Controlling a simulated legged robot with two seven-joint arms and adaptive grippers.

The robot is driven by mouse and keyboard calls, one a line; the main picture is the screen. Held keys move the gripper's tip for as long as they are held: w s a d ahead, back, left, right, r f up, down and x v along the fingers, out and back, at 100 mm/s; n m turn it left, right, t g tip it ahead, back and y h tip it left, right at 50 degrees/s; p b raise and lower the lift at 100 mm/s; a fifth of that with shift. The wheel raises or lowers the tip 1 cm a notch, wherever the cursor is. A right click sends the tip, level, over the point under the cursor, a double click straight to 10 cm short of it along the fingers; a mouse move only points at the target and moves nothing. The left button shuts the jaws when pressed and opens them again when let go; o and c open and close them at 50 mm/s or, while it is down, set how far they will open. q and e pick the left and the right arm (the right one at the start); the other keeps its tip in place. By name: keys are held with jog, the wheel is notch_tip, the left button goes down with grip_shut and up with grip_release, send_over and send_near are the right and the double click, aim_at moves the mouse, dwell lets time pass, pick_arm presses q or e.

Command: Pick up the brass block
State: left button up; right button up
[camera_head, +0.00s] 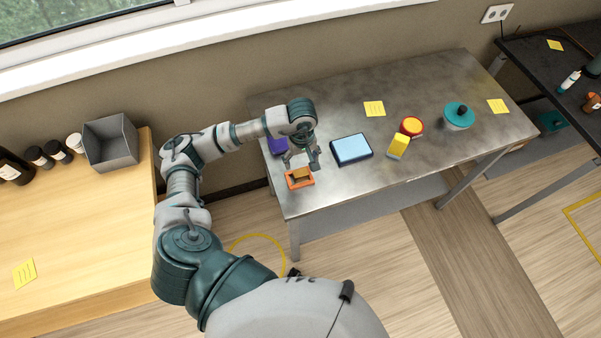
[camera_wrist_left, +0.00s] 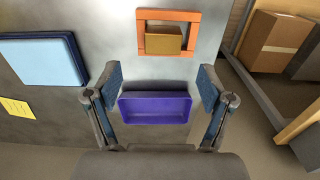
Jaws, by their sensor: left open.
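The brass block (camera_head: 302,173) is a small gold-brown block within the orange square frame (camera_head: 290,184) near the front left corner of the metal table. In the left wrist view the block (camera_wrist_left: 163,44) sits toward the near side of the orange frame (camera_wrist_left: 168,15), ahead of the fingers. My left gripper (camera_head: 301,160) is open and empty, above the table just behind the frame. In the left wrist view its fingers (camera_wrist_left: 160,80) are spread, with the purple tray (camera_wrist_left: 155,101) showing between them. My right gripper is not in view.
A blue pad (camera_head: 351,149) lies right of the frame. A yellow block (camera_head: 398,146), a red-and-yellow round object (camera_head: 411,126) and a teal-lidded container (camera_head: 458,116) stand farther right. A wooden bench with a grey bin (camera_head: 110,145) is at left. The table's front right is clear.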

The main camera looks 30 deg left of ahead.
aim_at(301, 172)
pick_arm(q)
jog(key=shift+s+d+f, duration=0.1)
jog(key=shift+s+f, duration=0.1)
jog(key=shift+f, duration=0.85)
notch_tip(301, 172, down, 4)
jog(key=shift+s+r+p, duration=0.1)
jog(key=shift+r+p, duration=0.05)
jog(key=shift+p, duration=0.5)
jog(key=shift+f, duration=0.35)
grip_shut()
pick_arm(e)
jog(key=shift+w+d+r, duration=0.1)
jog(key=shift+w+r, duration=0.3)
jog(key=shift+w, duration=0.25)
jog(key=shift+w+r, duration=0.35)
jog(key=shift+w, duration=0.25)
pick_arm(q)
jog(key=shift+r, duration=0.1)
